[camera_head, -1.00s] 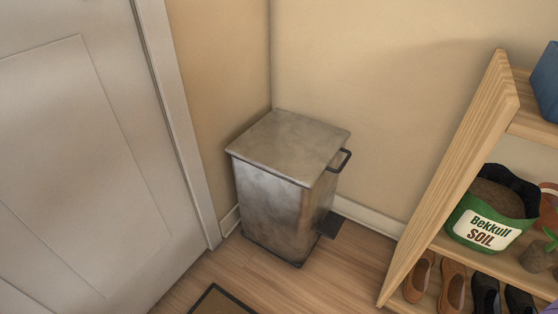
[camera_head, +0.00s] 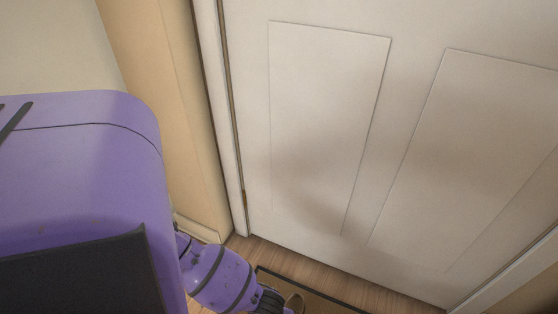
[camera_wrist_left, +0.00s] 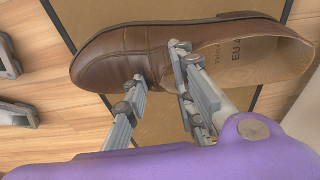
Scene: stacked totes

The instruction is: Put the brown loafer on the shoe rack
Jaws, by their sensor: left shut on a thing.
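The brown loafer (camera_wrist_left: 115,48) lies across the top of the left wrist view, toe to the left, with its tan insole showing at the right. My left gripper (camera_wrist_left: 157,68) is shut on the near side of the loafer by its opening. In the head view my left gripper (camera_head: 281,309) is at the bottom edge, with a small part of the loafer (camera_head: 295,301) beside it. Most of the loafer is cut off there. The shoe rack and my right gripper are not in the current views.
A white panelled door (camera_head: 330,130) fills most of the head view. A dark-edged mat (camera_head: 322,295) lies on the wood floor (camera_head: 285,258) before it. Grey metal parts (camera_wrist_left: 17,114) at the left edge of the wrist view are unclear.

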